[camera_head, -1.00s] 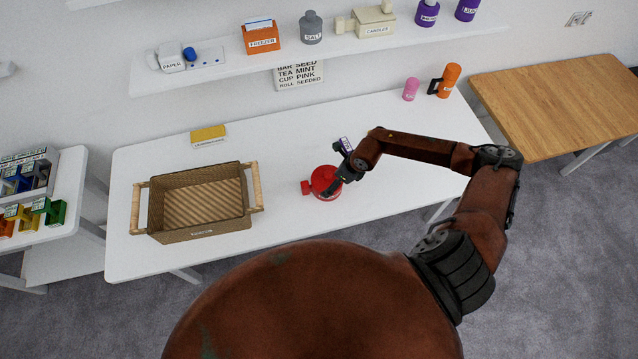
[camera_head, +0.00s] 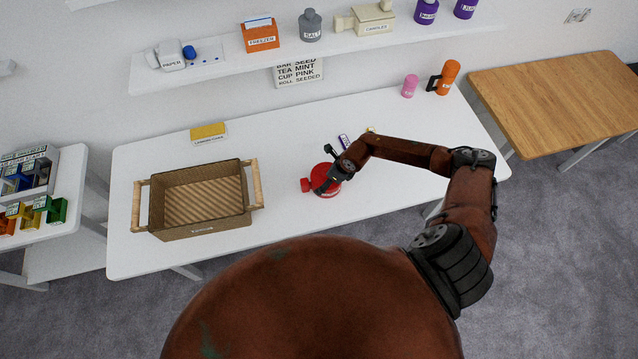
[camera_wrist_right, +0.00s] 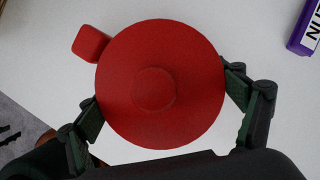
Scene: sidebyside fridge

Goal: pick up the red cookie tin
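The red cookie tin (camera_head: 323,171) is round, with a small red block-like part on its left side, and stands on the white table. In the right wrist view the tin (camera_wrist_right: 160,85) fills the middle, with a round raised centre on its lid. My right gripper (camera_head: 327,170) is over the tin from the right, its fingers spread wide. In the wrist view the fingers of my right gripper (camera_wrist_right: 162,85) flank the tin on both sides, close to its rim; contact is not clear. My left gripper is not in view.
A wicker basket (camera_head: 247,222) with wooden handles stands left of the tin. A purple labelled item (camera_head: 345,141) lies just behind the tin. A yellow box (camera_head: 208,131), a pink cup (camera_head: 410,86) and an orange mug (camera_head: 449,76) stand farther back. The table front is clear.

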